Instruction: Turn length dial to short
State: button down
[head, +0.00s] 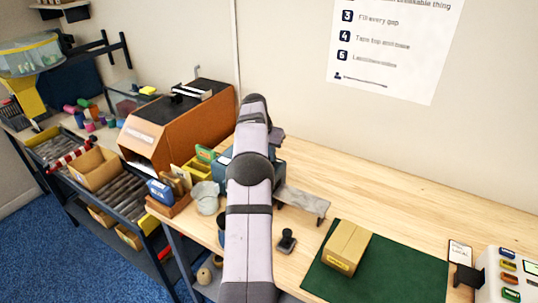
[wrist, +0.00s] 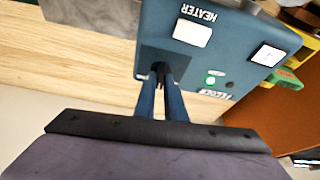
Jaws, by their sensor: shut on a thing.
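A blue machine (wrist: 225,30) fills the upper part of the wrist view, with a HEATER label and white switch plate on its face. It also shows in the head view (head: 275,168), partly hidden behind my arm. My gripper (wrist: 161,76) is shut on a small dark part at a dark patch on that face, which I take to be the length dial (wrist: 160,66). The fingertips cover most of it, so its pointer and setting cannot be read. A green round light or button (wrist: 211,81) is to the right. In the head view my arm hides the fingertips.
A carton (head: 346,247) sits on a green mat (head: 405,278) at the right of the wooden bench. A black hand stamp (head: 287,240) and a grey metal stand (head: 303,202) are near the machine. An orange-brown machine (head: 170,130) stands left. The back right bench is clear.

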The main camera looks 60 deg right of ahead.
jog(key=n+t, duration=0.1)
jog(key=n, duration=0.1)
jog(key=n+p, duration=0.1)
jog(key=n, duration=0.1)
jog(key=shift+s+d+r+n+t, duration=0.1)
jog(key=shift+s+r+n+t, duration=0.1)
jog(key=shift+n+t, duration=0.15)
jog(key=shift+f+n+t+y+p, duration=0.1)
jog(key=shift+n+t+y+p, duration=0.3)
jog(key=shift+n, duration=0.4)
jog(key=shift+n+t+y+p, duration=0.15)
jog(key=shift+n+p, duration=0.3)
jog(key=shift+n, duration=0.3)
jog(key=c, duration=1.8)
grip_release()
jog(key=shift+b+v, duration=1.5)
jog(key=shift+v, duration=2.15)
